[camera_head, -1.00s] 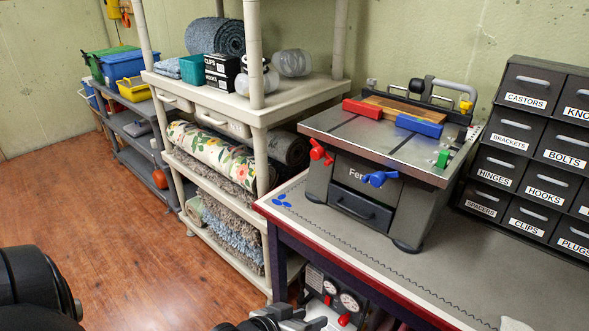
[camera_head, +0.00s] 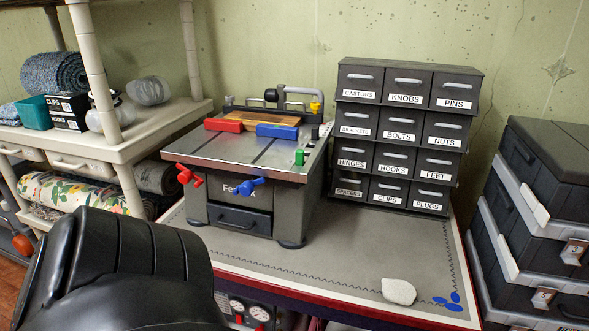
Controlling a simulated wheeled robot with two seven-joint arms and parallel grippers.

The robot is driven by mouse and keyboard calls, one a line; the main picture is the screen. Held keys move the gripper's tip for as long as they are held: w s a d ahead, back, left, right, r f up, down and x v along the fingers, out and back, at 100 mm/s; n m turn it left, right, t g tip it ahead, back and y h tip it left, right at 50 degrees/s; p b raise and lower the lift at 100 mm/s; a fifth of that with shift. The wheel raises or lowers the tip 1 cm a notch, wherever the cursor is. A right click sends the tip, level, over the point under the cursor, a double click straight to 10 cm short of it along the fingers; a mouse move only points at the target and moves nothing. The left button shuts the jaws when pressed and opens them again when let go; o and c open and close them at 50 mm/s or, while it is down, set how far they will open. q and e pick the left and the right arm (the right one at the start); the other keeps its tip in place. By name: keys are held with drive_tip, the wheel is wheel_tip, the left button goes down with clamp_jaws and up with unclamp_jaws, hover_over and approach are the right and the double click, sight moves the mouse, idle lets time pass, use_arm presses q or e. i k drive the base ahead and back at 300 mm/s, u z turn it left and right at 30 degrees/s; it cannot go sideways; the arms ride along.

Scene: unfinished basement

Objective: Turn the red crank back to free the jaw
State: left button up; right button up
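The bench machine (camera_head: 232,145) stands on the workbench, with a grey top and dark body. The red crank (camera_head: 188,176) is on its front left corner. A blue crank (camera_head: 243,187) is on the front, right of the red one. On top lie a red jaw block (camera_head: 223,125) and a blue jaw block (camera_head: 278,131), in front of a wooden strip (camera_head: 262,116) that they partly cover. A green part (camera_head: 299,157) is at the right edge. My arm fills the lower left; neither gripper's fingers show.
A labelled drawer cabinet (camera_head: 408,138) stands behind right. Stacked dark cases (camera_head: 545,215) are at the right, and a shelf unit (camera_head: 150,135) at the left.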

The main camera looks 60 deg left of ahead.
sight(186, 175)
drive_tip(key=z, duration=1.75)
drive_tip(key=k, duration=2.1)
drive_tip(key=u, duration=1.8)
